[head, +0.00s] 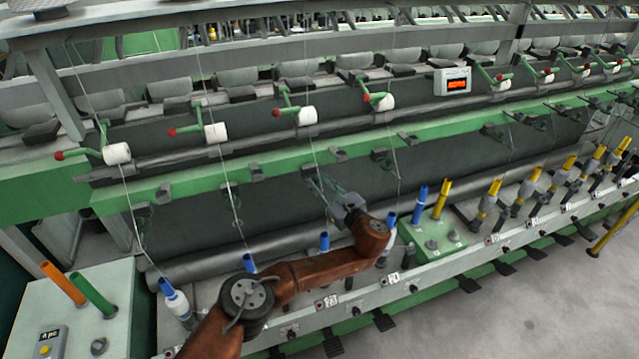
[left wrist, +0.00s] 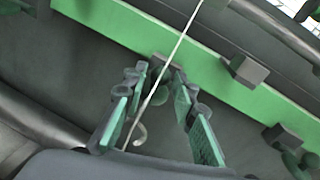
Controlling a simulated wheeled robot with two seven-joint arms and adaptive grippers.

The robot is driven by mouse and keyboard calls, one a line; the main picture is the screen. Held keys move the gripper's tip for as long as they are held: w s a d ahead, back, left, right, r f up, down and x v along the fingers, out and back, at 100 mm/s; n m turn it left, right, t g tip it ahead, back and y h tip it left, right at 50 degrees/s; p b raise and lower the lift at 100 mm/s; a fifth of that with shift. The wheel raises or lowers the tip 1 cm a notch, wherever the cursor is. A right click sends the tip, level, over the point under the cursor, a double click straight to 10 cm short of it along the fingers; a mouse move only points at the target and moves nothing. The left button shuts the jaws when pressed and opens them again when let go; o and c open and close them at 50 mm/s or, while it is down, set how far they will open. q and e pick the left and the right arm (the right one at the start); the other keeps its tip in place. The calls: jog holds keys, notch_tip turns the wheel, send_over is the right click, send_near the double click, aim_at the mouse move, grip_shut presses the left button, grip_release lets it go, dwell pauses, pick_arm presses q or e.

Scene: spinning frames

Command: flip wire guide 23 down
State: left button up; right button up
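My left gripper (head: 318,186) reaches up to the front of the green rail, above the plate that appears to read 23 (head: 331,301). In the left wrist view its two green-padded fingers (left wrist: 160,84) are open and spread. A small pale curled hook (left wrist: 140,134), seemingly the wire guide's pigtail, shows between the fingers. A dark bracket (left wrist: 157,66) sits at the rail just beyond the fingertips. A white thread (left wrist: 163,82) runs down between the fingers. Contact with the guide cannot be told. My right gripper is not in view.
The green rail (head: 200,182) carries other brackets to both sides, such as one at left (head: 257,172). Blue spindles (head: 324,243) stand below. White rollers (head: 307,115) with red-tipped arms are above. A grey-green box (head: 438,236) stands right of my arm.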

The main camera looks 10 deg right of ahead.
pick_arm(q)
jog(key=v, duration=1.2)
jog(key=shift+a, duration=0.1)
